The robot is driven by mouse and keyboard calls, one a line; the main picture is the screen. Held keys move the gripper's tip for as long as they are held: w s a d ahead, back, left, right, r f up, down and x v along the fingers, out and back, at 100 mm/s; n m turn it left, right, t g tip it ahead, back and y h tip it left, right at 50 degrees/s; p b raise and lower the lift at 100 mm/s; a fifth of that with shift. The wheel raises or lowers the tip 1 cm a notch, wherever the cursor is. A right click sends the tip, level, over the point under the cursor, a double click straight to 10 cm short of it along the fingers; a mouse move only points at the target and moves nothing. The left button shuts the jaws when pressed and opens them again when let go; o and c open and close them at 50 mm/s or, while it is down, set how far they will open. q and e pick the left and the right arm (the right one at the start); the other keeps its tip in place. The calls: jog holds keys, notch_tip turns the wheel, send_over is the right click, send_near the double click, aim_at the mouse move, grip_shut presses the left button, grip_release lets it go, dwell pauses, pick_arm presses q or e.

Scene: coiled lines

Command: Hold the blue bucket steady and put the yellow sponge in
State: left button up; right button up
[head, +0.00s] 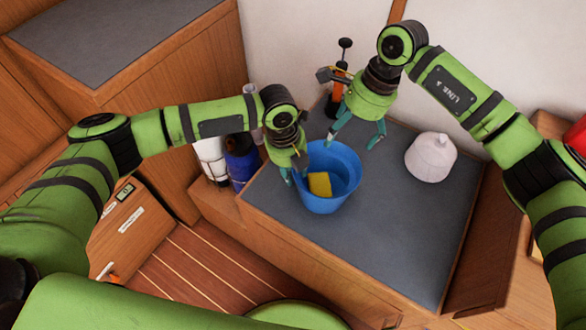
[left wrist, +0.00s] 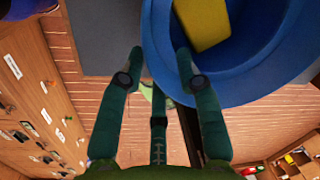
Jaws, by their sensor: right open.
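The blue bucket (head: 325,201) stands upright on the grey worktop (head: 400,235). The yellow sponge (head: 320,184) is inside the bucket and also shows in the left wrist view (left wrist: 198,22). My left gripper (head: 294,172) is at the bucket's left rim. In the left wrist view its fingers (left wrist: 158,60) are apart, with the edge of the blue wall (left wrist: 240,90) between and behind them; I cannot tell whether they press on it. My right gripper (head: 355,138) is open and empty above the worktop, just behind and right of the bucket, apart from it.
A dark pump-like thing with an orange part (head: 337,92) stands at the back. Blue (head: 241,163) and white (head: 212,158) bottles stand to the left. The worktop's front right is clear.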

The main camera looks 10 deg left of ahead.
pick_arm(q)
notch_tip(320, 180, up, 12)
jog(key=a, duration=0.1)
jog(key=shift+s+a+f, duration=0.15)
jog(key=shift+a+f, duration=0.05)
jog(key=shift+a, duration=0.05)
